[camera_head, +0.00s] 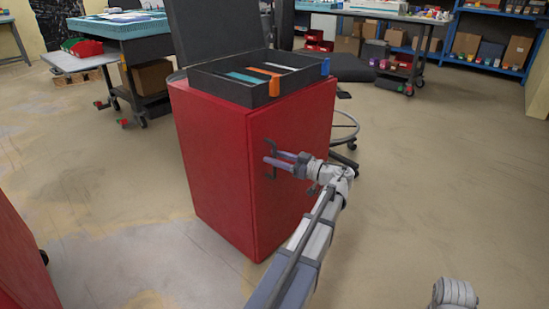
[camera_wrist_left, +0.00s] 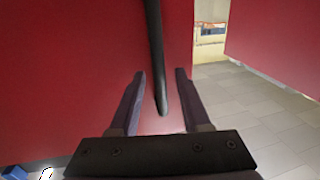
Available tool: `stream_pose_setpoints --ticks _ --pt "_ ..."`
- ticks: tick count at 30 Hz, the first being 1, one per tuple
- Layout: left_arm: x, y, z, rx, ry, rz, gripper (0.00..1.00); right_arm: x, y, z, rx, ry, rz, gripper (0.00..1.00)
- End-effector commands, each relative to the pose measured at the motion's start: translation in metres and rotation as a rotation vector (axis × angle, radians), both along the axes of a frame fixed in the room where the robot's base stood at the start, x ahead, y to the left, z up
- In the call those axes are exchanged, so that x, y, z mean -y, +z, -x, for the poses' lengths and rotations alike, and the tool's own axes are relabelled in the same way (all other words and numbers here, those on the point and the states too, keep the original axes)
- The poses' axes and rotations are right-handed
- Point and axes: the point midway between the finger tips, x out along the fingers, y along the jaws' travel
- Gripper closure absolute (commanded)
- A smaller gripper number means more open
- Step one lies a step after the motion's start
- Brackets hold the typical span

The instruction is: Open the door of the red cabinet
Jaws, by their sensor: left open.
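The red cabinet (camera_head: 215,165) stands in the middle of the head view, and its door (camera_head: 300,125) looks shut. A dark vertical handle (camera_head: 271,146) sticks out from the door. My left gripper (camera_head: 268,161) is at the handle. In the left wrist view the handle (camera_wrist_left: 154,45) runs down between the two open fingers (camera_wrist_left: 160,73) of this gripper, with a gap on both sides. The red door face (camera_wrist_left: 70,70) is just beyond the fingertips. My right gripper is not in view.
A black open case (camera_head: 225,88) with colored strips lies on top of the cabinet. Another red surface (camera_head: 20,260) is at the lower left. A stool (camera_head: 345,125) stands behind the cabinet. The floor (camera_head: 430,180) to the right is clear.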

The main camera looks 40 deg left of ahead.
Motion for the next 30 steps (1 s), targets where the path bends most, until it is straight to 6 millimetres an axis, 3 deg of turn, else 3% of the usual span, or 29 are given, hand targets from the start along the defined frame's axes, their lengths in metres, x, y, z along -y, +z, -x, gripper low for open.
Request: stream_pose_setpoints --ticks 11,23,30 --pt "-0.0049 -0.0001 0.0011 0.0 0.0 0.0 0.54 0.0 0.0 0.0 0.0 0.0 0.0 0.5" --pt "-0.0046 -0.0001 0.0011 0.0 0.0 0.0 0.99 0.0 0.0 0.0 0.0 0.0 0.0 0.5" --pt "-0.0046 -0.0001 0.0011 0.0 0.0 0.0 1.0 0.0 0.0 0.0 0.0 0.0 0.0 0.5"
